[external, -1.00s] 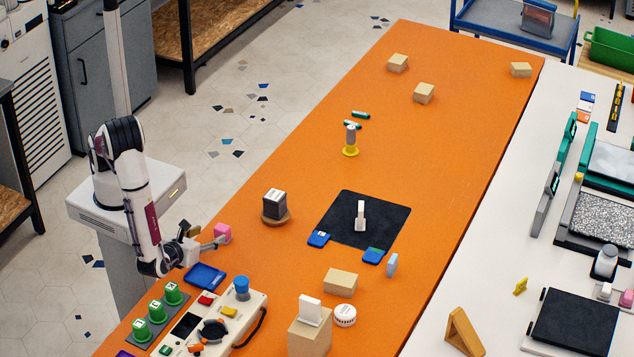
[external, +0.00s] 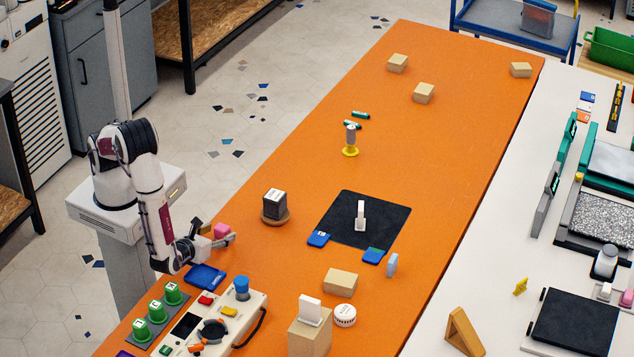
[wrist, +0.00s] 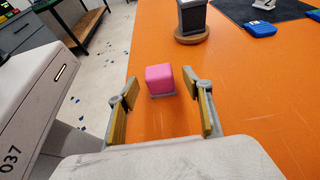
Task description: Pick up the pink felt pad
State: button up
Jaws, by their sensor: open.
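The pink felt pad (external: 222,230) looks like a small pink block near the left edge of the orange table. In the wrist view the pad (wrist: 160,78) is upright, just beyond the fingertips and roughly centred between them, with a thin grey edge under it. My gripper (external: 216,237) is open and empty. Its two yellow-lined fingers are spread wide on either side in the wrist view, with bare orange table between them. In the external view the fingers partly hide the pad. I cannot tell exactly how high the fingers are above the table.
A dark box on a round wooden base (external: 275,207) stands beyond the pad. A blue tray (external: 205,277) lies close to my gripper on the near side, by a control panel (external: 212,325) and several green knobs. The orange table to the right of the pad is clear.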

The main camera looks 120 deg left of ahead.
jog(key=shift+c, duration=0.4)
jog(key=c, duration=1.1)
jog(key=shift+r, duration=0.2)
notch_tip(320, 180, up, 10)
jog(key=shift+f, duration=0.2)
dwell(0.6)
